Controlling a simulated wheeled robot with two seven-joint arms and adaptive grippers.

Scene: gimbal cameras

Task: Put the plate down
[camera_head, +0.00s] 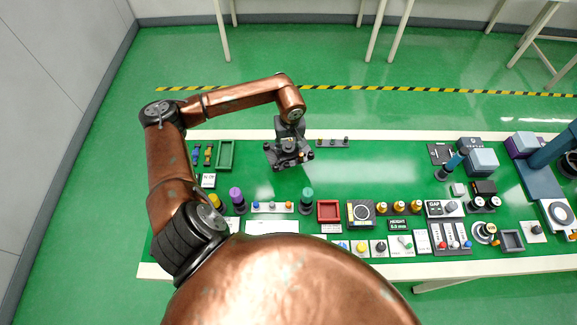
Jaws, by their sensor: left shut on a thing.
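My left gripper (289,146) hangs from the copper arm over the back-middle part of the green table. It is shut on a dark grey plate (274,155) with small round fittings near its corners. The plate is right under the gripper, and the gripper hides part of it. From this high angle I cannot tell whether the plate touches the table or is held above it. My right gripper is not in view.
The green table (370,165) is bare to the right of the plate. A knob strip (333,143) lies close behind it. A green tray (226,155) is at left, a red tray (329,211) in front. Blocks and instruments, including a grey-blue box (482,161), crowd the right.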

